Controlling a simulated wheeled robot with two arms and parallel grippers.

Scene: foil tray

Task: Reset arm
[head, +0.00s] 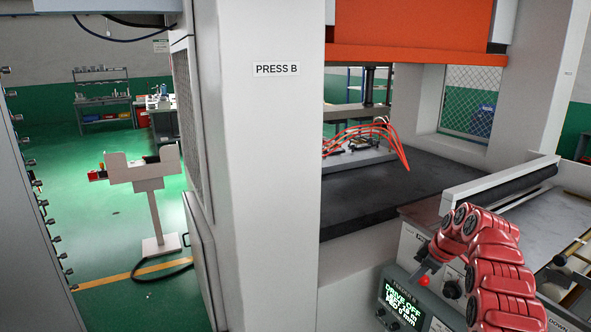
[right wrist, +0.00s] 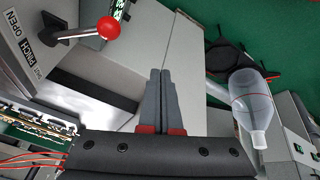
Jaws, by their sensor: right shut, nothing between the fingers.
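My right arm (head: 495,265), red and jointed, comes in from the bottom right of the head view and bends beside the feeder panel. In the right wrist view my right gripper (right wrist: 160,72) is shut, its two grey fingers together with nothing between them. The fingers are over a plain grey surface. My left arm and gripper are not in view.
The feeder control box (head: 403,302) reads DRIVE OFF, close to my arm. A red-knobbed lever (right wrist: 108,27) is left of the fingers; a clear bottle (right wrist: 250,98) is at right. The press pillar (head: 262,170) stands at centre.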

